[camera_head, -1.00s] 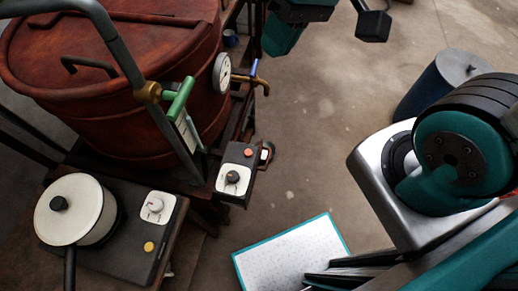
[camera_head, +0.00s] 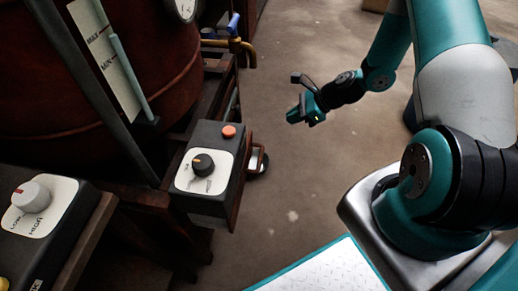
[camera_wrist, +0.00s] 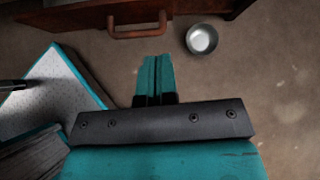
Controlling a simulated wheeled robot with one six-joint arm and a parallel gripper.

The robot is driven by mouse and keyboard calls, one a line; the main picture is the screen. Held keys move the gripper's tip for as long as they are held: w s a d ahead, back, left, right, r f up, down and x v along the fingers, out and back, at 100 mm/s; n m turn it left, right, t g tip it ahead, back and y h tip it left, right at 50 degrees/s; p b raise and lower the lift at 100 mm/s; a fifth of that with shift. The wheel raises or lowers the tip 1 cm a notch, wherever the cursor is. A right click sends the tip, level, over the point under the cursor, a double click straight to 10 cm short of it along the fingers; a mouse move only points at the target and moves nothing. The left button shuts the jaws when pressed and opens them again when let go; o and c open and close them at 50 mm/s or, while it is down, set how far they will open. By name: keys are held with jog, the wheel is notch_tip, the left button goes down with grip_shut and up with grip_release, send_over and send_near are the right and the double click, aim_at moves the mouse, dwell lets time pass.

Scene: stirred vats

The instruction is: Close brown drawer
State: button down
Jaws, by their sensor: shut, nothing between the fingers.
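The brown drawer's wooden front (camera_head: 237,190) shows edge-on in the head view, under and beside the dark control box. Its brown bar handle (camera_wrist: 137,32) stands out from the front at the top of the wrist view. How far the drawer is out is hard to tell, as the box hides its inside. My gripper (camera_head: 292,116) hangs over open floor to the right of the handle, apart from it. In the wrist view its two teal fingers (camera_wrist: 154,77) are together and empty, pointing towards the drawer front.
A metal cup (camera_wrist: 202,40) is right of the handle in the wrist view. The control box (camera_head: 205,165) has a black dial and a red button. A rusty vat (camera_head: 140,60) and a second dial panel (camera_head: 42,210) are at left. The floor around my gripper is clear.

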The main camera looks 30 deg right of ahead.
aim_at(251, 137)
jog(key=shift+m, duration=0.6)
jog(key=b+x, duration=0.2)
jog(key=x, duration=0.5)
jog(key=b+x, duration=0.2)
jog(key=x, duration=0.4)
jog(key=shift+w+d+f, duration=0.15)
jog(key=shift+w+f, duration=0.15)
jog(key=shift+f, duration=0.15)
jog(key=shift+w+a+r+b, duration=0.1)
jog(key=shift+w+a+b, duration=0.2)
jog(key=shift+a, duration=0.1)
